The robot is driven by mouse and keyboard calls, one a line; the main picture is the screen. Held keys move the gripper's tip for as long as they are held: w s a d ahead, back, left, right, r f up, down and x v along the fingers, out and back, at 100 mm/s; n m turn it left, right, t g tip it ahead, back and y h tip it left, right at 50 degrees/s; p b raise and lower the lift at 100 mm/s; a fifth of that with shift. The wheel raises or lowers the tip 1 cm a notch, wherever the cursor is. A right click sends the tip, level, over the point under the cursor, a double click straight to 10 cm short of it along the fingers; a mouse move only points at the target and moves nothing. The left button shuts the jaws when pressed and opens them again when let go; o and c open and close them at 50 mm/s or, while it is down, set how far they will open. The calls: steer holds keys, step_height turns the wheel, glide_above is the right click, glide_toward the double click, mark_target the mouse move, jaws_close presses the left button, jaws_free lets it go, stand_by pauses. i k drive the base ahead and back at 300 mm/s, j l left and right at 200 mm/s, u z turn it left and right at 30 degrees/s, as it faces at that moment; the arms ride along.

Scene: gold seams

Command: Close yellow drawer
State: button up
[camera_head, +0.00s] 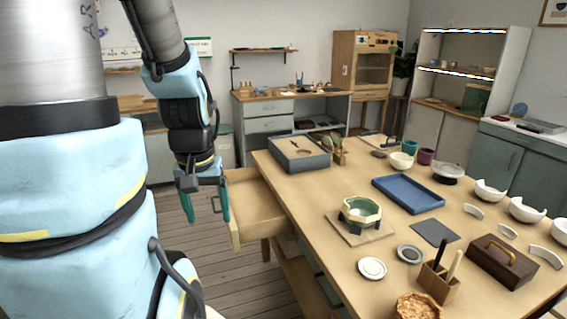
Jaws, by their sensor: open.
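The yellow drawer (258,212) stands pulled out from the left side of the wooden worktable (340,205), and its inside looks empty. Its front panel is at the left end, facing my arm. My gripper (205,203) hangs with its teal fingers pointing down, spread apart and empty. It is just left of the drawer front in the picture. The right finger overlaps the drawer's left edge in view; I cannot tell whether they touch.
The tabletop holds a grey tray (300,155), a blue tray (408,194), a green-rimmed bowl (360,211), a dark wooden box (502,262) and white bowl pieces. Wooden floor (195,236) is open left of the drawer. A workbench (268,108) stands behind.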

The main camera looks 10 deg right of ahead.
mark_target(256, 214)
steer(key=i+u, duration=0.55)
steer(key=u, duration=0.25)
steer(key=i+l+u, duration=0.15)
steer(key=u, duration=0.25)
steer(key=i, duration=0.1)
